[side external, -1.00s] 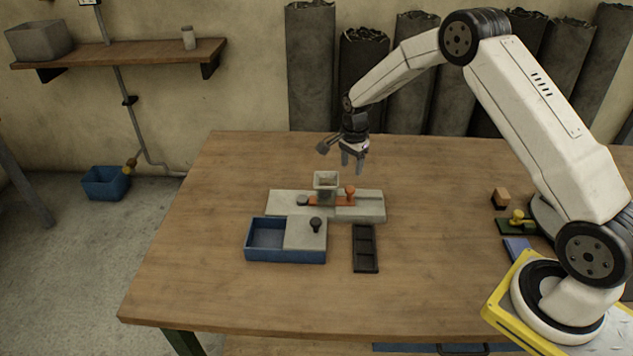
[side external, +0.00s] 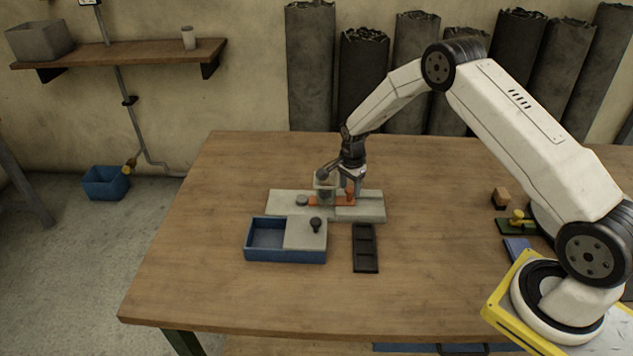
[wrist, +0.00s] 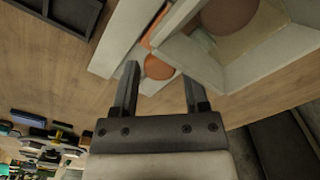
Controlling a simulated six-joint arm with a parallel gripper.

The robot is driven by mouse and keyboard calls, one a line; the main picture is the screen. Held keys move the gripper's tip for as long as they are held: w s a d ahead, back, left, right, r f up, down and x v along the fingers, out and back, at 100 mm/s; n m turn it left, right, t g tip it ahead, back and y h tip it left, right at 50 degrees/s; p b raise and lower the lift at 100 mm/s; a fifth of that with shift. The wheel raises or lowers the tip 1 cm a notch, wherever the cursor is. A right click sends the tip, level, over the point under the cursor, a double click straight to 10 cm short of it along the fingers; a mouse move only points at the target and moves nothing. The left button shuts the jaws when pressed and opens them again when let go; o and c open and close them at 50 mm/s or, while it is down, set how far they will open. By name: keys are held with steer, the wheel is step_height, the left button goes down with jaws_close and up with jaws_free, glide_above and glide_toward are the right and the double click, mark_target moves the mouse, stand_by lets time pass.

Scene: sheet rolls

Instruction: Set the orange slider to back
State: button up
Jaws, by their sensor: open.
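The orange slider (side external: 341,201) lies along a pale grey base (side external: 373,209) in the middle of the table, with its knob toward the right. My gripper (side external: 351,186) is open and low over the slider knob. In the wrist view, the round orange knob (wrist: 158,67) shows between and just beyond the fingertips of my gripper (wrist: 161,78). I cannot tell whether the fingers touch it. A square grey hopper (side external: 324,183) stands on the base just left of the fingers and is partly hidden by my wrist.
A blue box (side external: 266,236) with a grey sliding lid and black knob is in front of the base. A black compartment tray (side external: 365,248) lies to its right. A green piece with a yellow knob (side external: 517,218) and a small wooden block (side external: 501,197) are farther right.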

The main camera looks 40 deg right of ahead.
jaws_close()
stand_by(1.5)
